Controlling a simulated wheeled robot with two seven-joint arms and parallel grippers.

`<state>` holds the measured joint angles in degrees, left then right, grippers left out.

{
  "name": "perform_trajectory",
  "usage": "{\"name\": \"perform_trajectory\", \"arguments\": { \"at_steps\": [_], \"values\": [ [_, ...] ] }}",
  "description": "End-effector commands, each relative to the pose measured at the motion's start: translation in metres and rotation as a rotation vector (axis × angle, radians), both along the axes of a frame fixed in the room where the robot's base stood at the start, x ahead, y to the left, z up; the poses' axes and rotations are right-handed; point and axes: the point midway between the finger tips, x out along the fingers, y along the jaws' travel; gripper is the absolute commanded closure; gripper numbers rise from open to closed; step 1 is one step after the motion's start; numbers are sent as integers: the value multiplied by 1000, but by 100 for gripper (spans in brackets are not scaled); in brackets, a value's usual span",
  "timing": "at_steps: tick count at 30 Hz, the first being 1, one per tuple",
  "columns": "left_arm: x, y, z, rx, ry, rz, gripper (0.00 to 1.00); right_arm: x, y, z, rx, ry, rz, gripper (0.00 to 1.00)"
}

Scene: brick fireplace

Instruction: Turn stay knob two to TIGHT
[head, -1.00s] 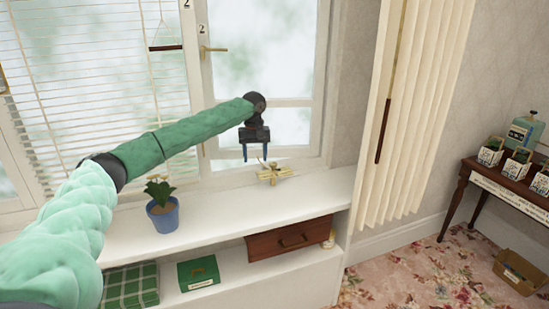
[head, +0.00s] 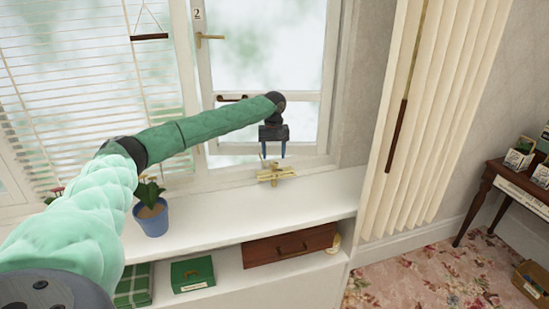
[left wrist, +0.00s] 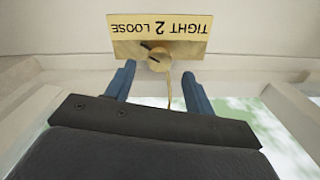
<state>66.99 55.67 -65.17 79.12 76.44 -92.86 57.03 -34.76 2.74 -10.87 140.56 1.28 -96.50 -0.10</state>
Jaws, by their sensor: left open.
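Stay knob two is a small brass knob (left wrist: 158,60) on a brass plate (left wrist: 125,48) with a label (left wrist: 158,27) reading TIGHT, 2 and LOOSE, upside down in the left wrist view. A dark mark on the knob points toward the LOOSE side. In the head view the brass fitting (head: 276,175) sits at the back of the white sill, by the window's foot. My left gripper (head: 273,153) is open, its blue fingers pointing down just above the fitting. In the left wrist view its fingertips (left wrist: 158,72) lie either side of the knob; contact cannot be told.
A potted plant (head: 151,222) stands on the sill to the left. The window frame (head: 337,75) rises behind the gripper, with a brass handle (head: 210,37). A drawer (head: 290,246) and green box (head: 192,275) are below.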

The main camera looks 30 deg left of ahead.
Motion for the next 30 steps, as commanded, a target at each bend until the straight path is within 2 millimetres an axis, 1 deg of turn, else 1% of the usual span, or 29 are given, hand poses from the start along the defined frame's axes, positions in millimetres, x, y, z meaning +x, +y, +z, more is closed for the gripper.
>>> {"name": "perform_trajectory", "arguments": {
  "at_steps": [1,3,7,12,18,20,24,25,30],
  "values": [
    [-1,0,-7,0,3,-1,46,-1,-2,4,-3,4,-2,72],
    [0,0,-15,0,1,-1,46,0,-2,2,-6,8,-3,72],
    [0,0,-27,0,3,0,46,0,-3,0,-10,12,-5,72],
    [0,0,-32,0,0,0,46,0,-4,-1,-12,15,-6,72],
    [0,0,-32,0,0,0,46,0,-3,-2,-11,15,-7,72],
    [0,0,-32,0,0,0,58,0,-4,-2,-11,15,-7,72],
    [0,0,-32,0,0,0,86,0,-4,-2,-11,15,-7,72],
    [0,0,-32,0,0,0,91,0,-4,-2,-11,15,-7,72],
    [0,0,-32,0,0,-4,91,0,-4,-1,-12,15,-7,72]
  ]
}}
